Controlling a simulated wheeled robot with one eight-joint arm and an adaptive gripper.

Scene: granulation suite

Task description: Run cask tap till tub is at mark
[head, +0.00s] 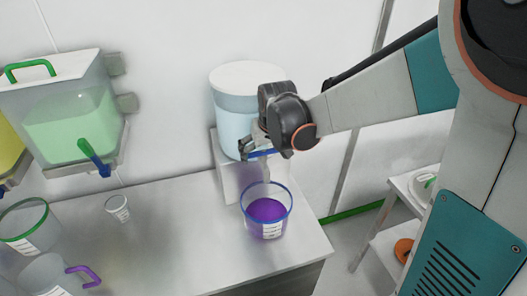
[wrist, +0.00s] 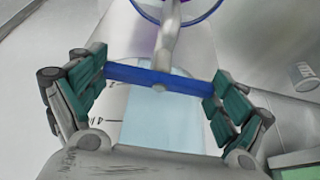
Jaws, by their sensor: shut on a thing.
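The cask (head: 232,110), pale blue with a white lid, stands on a white stand at the back of the bench. My gripper (head: 254,149) is in front of it, shut on the blue tap handle (head: 263,154). In the wrist view the handle (wrist: 158,81) lies crosswise between both teal finger pads, with the grey spout (wrist: 168,45) beyond it. The clear tub (head: 266,211) with a blue rim stands under the spout and holds purple liquid. Its label shows, but I cannot make out a mark. I cannot tell whether liquid is running.
A green-liquid tank (head: 75,120) with its own blue-green tap hangs on the wall at left. A small white cup (head: 118,208), a green-rimmed container (head: 27,228) and a purple-handled jug (head: 55,275) stand on the bench. A white side table (head: 405,205) is at right. The bench between cup and tub is clear.

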